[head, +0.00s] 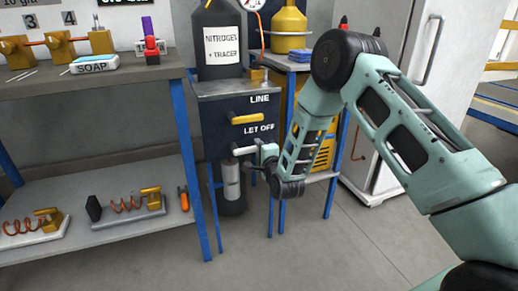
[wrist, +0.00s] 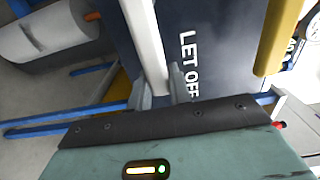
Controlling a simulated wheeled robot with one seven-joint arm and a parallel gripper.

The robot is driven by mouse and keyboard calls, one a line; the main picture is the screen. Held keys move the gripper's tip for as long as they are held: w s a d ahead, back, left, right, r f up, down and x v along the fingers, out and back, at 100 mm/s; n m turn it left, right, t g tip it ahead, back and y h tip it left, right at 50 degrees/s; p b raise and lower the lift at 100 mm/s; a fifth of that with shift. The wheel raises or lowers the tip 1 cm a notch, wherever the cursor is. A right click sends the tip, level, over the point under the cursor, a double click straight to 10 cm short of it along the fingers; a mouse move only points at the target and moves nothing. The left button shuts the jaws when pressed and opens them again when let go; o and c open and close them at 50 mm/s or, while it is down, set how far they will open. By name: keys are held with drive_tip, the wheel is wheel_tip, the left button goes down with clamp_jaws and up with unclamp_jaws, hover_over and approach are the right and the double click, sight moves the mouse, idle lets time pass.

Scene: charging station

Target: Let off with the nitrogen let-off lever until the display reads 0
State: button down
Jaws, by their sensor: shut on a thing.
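The nitrogen let-off lever is a white bar (head: 243,150) under the words LET OFF on the dark panel (head: 222,130). It stands level, pointing right, in the head view. My gripper (head: 259,153) is at the lever's right end. In the wrist view the white lever (wrist: 146,40) runs down between the two fingers of my gripper (wrist: 161,96), which is shut on it. The black cylinder labelled NITROGEN + TRACER (head: 222,70) stands above the panel. A green-lettered display (head: 124,2) is cut off at the top edge, so its reading cannot be told.
The yellow LINE lever (head: 248,118) sits just above the let-off lever and beside it in the wrist view (wrist: 279,35). A grey workbench (head: 100,82) with a lower shelf is at left. A white fridge (head: 408,90) is at right. The floor in front is clear.

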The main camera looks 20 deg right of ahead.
drive_tip(key=shift+a+f, duration=0.1)
drive_tip(key=shift+a, duration=0.05)
drive_tip(key=c, duration=1.3)
unclamp_jaws()
drive_tip(key=shift+s, duration=0.15)
drive_tip(key=s+p, duration=0.3)
drive_tip(key=s, duration=1.4)
drive_tip(key=shift+s, duration=0.1)
